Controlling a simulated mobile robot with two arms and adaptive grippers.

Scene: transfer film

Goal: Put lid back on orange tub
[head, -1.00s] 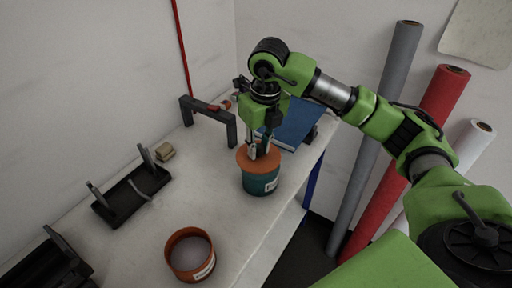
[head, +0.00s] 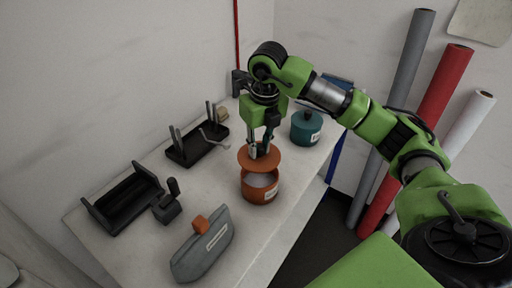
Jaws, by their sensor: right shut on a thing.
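The orange tub (head: 262,192) stands open on the white bench, with pale contents showing inside. My right gripper (head: 260,150) is shut on the orange lid (head: 259,160) and holds it just above the tub, toward its far rim. The lid hides part of the tub's opening, and I cannot tell whether it touches the rim. The teal tub (head: 306,128) stands farther back to the right, with a teal top. My left gripper is not in view.
A grey bag-shaped object with an orange knob (head: 203,250) stands at the front. A black tray (head: 125,200), a dark block (head: 167,207) and a black rack with upright posts (head: 197,145) line the left. Tall rolls (head: 430,120) lean at right.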

